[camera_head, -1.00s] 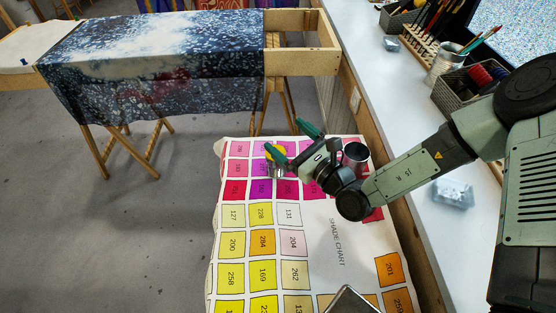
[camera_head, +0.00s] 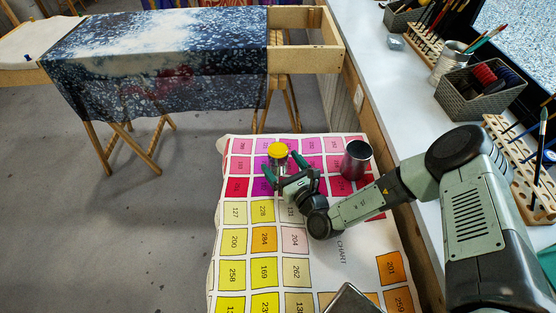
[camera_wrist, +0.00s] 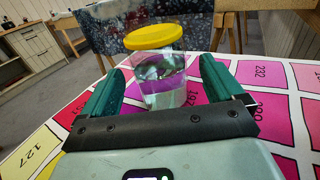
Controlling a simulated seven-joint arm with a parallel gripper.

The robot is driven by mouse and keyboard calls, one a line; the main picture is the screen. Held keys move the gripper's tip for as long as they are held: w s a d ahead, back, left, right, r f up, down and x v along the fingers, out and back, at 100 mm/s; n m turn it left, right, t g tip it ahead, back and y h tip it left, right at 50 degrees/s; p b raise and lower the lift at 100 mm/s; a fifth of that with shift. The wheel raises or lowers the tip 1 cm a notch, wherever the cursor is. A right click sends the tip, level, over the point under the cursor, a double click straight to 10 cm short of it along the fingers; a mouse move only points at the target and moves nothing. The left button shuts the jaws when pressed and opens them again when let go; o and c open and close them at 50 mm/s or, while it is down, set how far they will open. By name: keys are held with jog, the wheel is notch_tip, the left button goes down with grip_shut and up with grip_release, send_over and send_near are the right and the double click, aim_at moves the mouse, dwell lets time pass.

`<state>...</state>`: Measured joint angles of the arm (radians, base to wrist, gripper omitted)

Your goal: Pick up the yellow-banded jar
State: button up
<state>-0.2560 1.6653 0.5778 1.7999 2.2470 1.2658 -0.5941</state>
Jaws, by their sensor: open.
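The yellow-banded jar (camera_head: 279,157) is a clear glass jar with a yellow top, upright on the shade chart cloth (camera_head: 335,279) near its far end. In the wrist view the jar (camera_wrist: 160,75) stands between and just beyond my green fingers, and its lower part looks clear with the chart's colours showing through. My gripper (camera_head: 284,169) is open and low over the chart, on the near side of the jar with a fingertip to each side of it. In the wrist view the gripper (camera_wrist: 163,86) shows a gap between each finger and the jar.
A dark metal cup (camera_head: 356,160) stands right of my gripper on the chart. A metal-edged object (camera_head: 350,300) lies at the near edge. A white counter (camera_head: 415,110) with baskets and tool racks runs along the right. A draped frame (camera_head: 160,60) stands beyond.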

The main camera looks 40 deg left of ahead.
aim_at(274, 152)
jog(key=x, duration=0.5)
jog(key=shift+c, duration=0.3)
jog(key=shift+r, duration=0.1)
jog(key=c, duration=1.2)
